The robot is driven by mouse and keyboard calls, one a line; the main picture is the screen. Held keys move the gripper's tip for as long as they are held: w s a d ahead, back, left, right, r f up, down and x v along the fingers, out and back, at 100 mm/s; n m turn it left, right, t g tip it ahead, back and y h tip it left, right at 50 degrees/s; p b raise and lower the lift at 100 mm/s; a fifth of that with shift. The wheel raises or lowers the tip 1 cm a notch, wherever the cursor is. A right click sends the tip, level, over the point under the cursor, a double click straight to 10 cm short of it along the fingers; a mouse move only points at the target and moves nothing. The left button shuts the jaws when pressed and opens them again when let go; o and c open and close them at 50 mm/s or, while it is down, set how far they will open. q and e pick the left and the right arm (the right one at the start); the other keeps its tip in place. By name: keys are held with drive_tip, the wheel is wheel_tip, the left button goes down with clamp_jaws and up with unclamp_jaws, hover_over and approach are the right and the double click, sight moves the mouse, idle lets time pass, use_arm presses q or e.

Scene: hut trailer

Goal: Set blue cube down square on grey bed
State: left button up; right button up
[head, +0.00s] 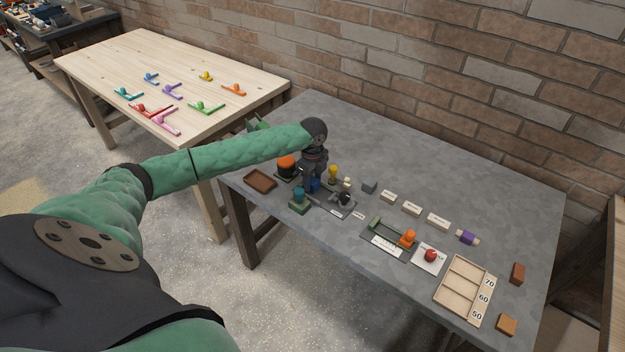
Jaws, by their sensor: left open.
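A small blue cube (315,185) shows on the grey table, just below and partly hidden by my left gripper (310,187). The gripper points down with its dark fingers around or beside the cube; I cannot tell whether they touch it. It is open. A grey-black device (344,199) on a flat grey base with a white label stands right of the cube. I cannot tell for sure whether that base is the grey bed. My right gripper is not in view.
Close around my gripper stand an orange-topped dark pot (286,164), a teal knob on a green base (299,197) and a yellow knob (333,173). A brown tray (260,180) lies left. The table's back is clear.

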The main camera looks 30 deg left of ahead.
sight(312, 180)
use_arm(q)
drive_tip(key=shift+r, duration=0.3)
wheel_tip(312, 180, up, 12)
drive_tip(key=b, duration=0.3)
drive_tip(key=shift+f, duration=0.2)
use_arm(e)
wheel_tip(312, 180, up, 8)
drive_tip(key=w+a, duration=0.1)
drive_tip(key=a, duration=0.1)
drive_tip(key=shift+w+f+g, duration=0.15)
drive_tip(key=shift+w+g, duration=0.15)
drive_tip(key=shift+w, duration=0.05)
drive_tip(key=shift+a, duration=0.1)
